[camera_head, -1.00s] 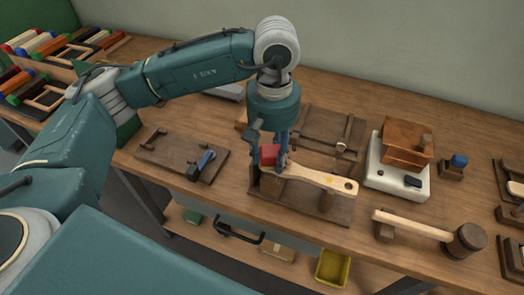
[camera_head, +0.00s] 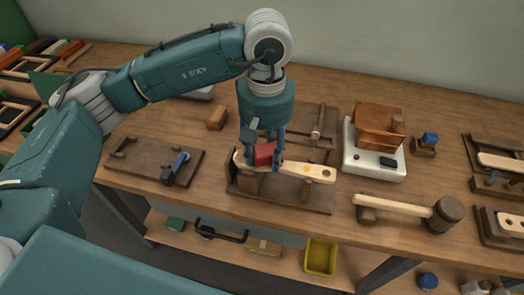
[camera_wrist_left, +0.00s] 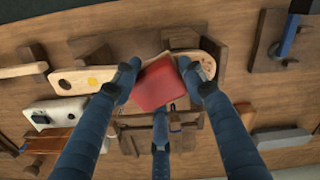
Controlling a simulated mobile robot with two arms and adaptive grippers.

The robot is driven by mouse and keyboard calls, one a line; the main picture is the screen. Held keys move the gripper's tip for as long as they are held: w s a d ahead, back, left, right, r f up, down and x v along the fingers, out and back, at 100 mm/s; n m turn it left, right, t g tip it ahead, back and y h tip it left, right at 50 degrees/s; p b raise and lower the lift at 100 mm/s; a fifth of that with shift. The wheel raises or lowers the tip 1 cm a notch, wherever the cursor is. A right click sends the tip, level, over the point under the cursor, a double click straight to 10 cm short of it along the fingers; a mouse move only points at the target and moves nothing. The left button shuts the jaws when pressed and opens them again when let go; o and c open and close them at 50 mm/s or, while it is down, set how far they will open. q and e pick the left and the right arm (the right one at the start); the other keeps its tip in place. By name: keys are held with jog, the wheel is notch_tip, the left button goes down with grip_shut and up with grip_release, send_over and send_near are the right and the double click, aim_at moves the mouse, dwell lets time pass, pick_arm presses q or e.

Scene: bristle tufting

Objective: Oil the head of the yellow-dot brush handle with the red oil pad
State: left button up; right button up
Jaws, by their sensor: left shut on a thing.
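My left gripper (camera_head: 264,158) is shut on the red oil pad (camera_head: 264,153), which also shows between the fingers in the left wrist view (camera_wrist_left: 158,84). The pale wooden brush handle (camera_head: 302,171) lies across a dark wooden holder (camera_head: 282,196), with its head toward the left. A yellow dot (camera_wrist_left: 93,81) shows on the handle in the left wrist view. The pad is over the head, whose end (camera_wrist_left: 205,64) shows past the pad. The fingers and pad hide part of the head, and I cannot tell whether the pad touches it. My right gripper is not in view.
A dark clamp board (camera_head: 150,165) is to the left. A small wooden block (camera_head: 217,118) stands behind the gripper. A yellow bin (camera_head: 321,257) is on the lower shelf.

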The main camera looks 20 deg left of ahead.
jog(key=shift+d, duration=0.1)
pick_arm(q)
jog(key=shift+r+p, duration=0.35)
jog(key=shift+r, duration=0.2)
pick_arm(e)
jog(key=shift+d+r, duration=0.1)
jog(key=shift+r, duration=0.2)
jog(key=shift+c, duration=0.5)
pick_arm(q)
jog(key=shift+d+r+p, duration=0.1)
jog(key=shift+r+p, duration=1.05)
jog(key=shift+r, duration=1.25)
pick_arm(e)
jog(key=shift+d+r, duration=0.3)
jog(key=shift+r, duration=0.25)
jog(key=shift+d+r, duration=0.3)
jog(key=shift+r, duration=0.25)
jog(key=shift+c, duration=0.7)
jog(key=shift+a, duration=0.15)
pick_arm(q)
jog(key=shift+r+p, duration=0.75)
jog(key=shift+r, duration=0.8)
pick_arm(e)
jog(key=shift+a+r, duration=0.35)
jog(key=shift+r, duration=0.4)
